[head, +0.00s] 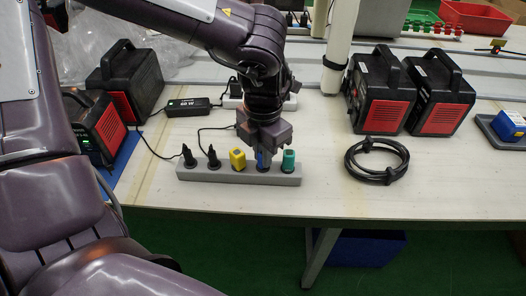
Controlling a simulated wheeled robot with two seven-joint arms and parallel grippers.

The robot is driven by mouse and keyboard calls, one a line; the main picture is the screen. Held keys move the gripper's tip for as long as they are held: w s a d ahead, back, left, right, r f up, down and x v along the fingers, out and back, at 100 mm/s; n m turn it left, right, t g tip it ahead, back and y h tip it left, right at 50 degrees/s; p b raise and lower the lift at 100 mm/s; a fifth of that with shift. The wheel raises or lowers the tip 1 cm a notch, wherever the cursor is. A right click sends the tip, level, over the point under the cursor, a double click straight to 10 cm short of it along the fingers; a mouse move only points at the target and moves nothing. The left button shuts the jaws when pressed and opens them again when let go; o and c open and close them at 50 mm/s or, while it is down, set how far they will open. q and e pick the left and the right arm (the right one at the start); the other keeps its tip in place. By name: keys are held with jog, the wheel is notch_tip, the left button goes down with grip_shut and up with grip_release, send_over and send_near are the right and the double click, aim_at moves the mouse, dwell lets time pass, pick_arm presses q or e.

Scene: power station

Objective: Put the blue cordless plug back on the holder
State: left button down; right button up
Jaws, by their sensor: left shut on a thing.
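The grey holder (222,175) is a long strip lying near the front edge of the table. Two black plugs (189,156), a yellow plug (237,159) and a teal plug (289,161) stand on it. The blue plug (261,160) is between the yellow and teal ones, mostly hidden by my left gripper (262,153). My left gripper points straight down over the holder and is shut on the blue plug. The plug is upright at the holder; whether it is fully seated cannot be told. My right gripper is not in view.
Black-and-red power units stand at left (132,80) and right (383,90). A coiled black cable (377,160) lies right of the holder. A black adapter (188,107) and a white power strip (290,103) lie behind it. A white post (338,45) rises behind. The table between holder and coil is clear.

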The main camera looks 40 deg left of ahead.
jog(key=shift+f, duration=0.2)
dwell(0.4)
pick_arm(q)
jog(key=c, duration=1.3)
grip_release()
jog(key=shift+c, duration=0.2)
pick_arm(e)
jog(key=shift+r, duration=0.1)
pick_arm(q)
notch_tip(320, 180, up, 6)
jog(key=shift+r+p, duration=0.25)
jog(key=shift+p, duration=0.05)
jog(key=shift+r, duration=0.65)
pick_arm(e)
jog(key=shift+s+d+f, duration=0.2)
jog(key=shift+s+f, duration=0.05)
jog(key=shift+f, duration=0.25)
